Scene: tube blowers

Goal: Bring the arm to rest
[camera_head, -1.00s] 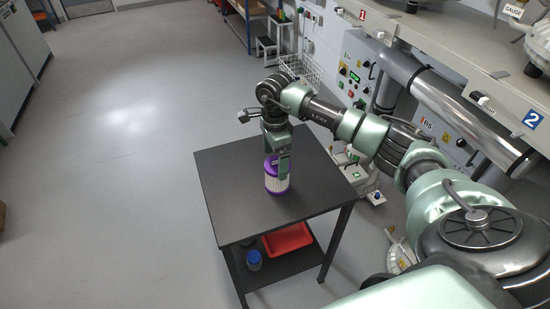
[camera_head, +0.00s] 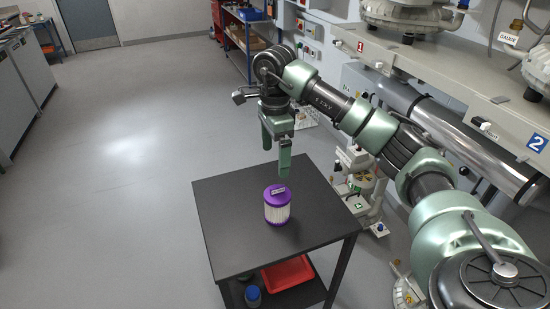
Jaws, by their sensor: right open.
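My right arm (camera_head: 385,135) reaches in from the right side of the head view. My right gripper (camera_head: 275,158) points down above the black table, with its two green fingers apart and nothing between them. A filter cartridge (camera_head: 277,210) with a purple top and base and white pleated sides stands upright on the black table (camera_head: 235,240). The gripper is above the cartridge and clear of it. My left gripper is not in the view.
A red tray (camera_head: 287,273) and a blue-capped bottle (camera_head: 252,295) are on the table's lower shelf. A silver pipe and machine bench (camera_head: 440,60) run along the right. The floor (camera_head: 110,180) at the left is clear.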

